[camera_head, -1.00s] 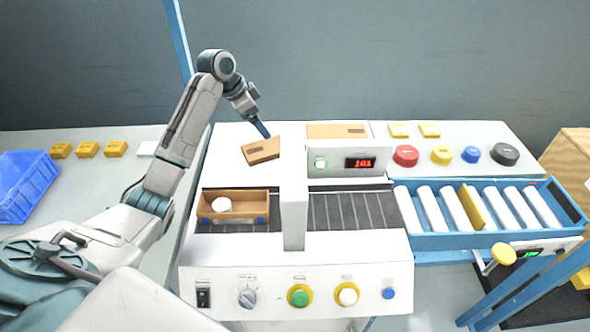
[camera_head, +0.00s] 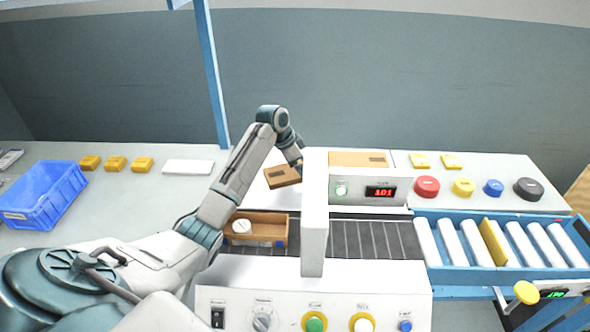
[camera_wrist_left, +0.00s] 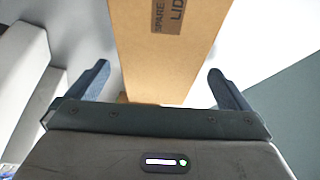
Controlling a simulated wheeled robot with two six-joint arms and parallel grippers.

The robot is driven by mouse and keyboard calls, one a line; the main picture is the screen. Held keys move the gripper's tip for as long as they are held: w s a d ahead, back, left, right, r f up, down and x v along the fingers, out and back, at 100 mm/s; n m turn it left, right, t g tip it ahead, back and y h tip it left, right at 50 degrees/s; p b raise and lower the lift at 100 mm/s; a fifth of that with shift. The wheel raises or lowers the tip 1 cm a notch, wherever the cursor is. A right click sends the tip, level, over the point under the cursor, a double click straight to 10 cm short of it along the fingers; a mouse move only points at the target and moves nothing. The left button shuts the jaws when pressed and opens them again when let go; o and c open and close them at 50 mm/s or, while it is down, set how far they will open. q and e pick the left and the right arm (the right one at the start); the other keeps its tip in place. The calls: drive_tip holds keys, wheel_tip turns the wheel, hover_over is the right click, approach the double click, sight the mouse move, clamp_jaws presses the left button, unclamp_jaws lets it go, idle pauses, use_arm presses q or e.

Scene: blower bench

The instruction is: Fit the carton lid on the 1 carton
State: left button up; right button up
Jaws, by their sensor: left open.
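A brown cardboard lid (camera_head: 282,176) lies on the white bench top behind the belt, turned at an angle. The open carton (camera_head: 272,218) stands on the belt left of the white post, with a white round item (camera_head: 241,226) inside. My left gripper (camera_head: 299,167) is at the lid's back right edge, its tip partly hidden by the post. In the left wrist view, its open fingers (camera_wrist_left: 158,88) stand either side of a brown cardboard piece (camera_wrist_left: 160,60) labelled "SPARE LID", with gaps on both sides. My right gripper is not in view.
The tall white post (camera_head: 314,225) stands close right of the lid and carton. A similar brown piece (camera_head: 346,159) lies on the display box (camera_head: 368,198). A blue bin (camera_head: 42,195) and yellow blocks are at left; a roller conveyor (camera_head: 520,245) is at right.

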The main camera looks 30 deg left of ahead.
use_arm(q)
drive_tip(key=shift+f, duration=0.25)
drive_tip(key=c, duration=1.1)
drive_tip(key=shift+c, duration=0.2)
